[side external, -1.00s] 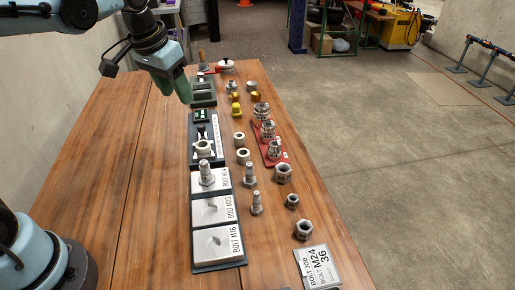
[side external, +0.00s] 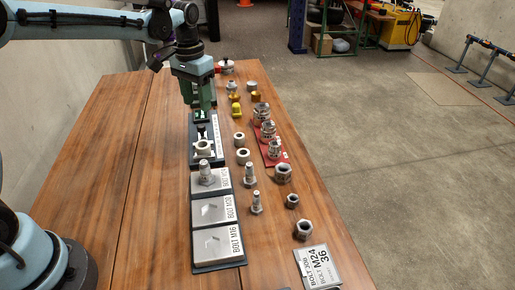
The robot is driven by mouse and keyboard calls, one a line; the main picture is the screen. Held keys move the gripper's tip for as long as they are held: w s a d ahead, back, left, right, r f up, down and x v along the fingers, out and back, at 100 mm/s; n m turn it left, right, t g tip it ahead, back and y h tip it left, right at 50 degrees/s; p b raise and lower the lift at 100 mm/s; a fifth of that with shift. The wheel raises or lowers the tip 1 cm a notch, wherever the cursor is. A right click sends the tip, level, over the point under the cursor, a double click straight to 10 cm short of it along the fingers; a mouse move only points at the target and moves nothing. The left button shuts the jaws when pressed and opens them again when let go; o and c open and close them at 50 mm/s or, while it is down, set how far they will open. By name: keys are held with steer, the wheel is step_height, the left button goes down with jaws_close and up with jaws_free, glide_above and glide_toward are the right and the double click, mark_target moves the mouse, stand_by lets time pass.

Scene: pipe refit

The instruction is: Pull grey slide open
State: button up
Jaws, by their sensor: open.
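My gripper (side external: 203,106) is green, open and pointing down over the far part of the row of fixtures. It covers most of the dark green holder that stands there. Just in front of it is a dark tray (side external: 219,155) with a pale scale strip and a light grey ring part (side external: 203,147). The grey slide cannot be picked out with certainty at this size. I cannot tell whether my fingers touch anything.
Bolt plates (side external: 216,242) line the near side, one with an upright bolt (side external: 205,173). Several nuts, rings and bolts stand to the right, beside a red tray (side external: 275,158) with metal fittings. A job card (side external: 317,268) lies near the front. The table's left side is clear.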

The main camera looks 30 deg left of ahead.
mark_target(201, 126)
step_height(201, 126, down, 8)
steer(key=shift+r, duration=0.25)
jaws_close()
stand_by(0.3)
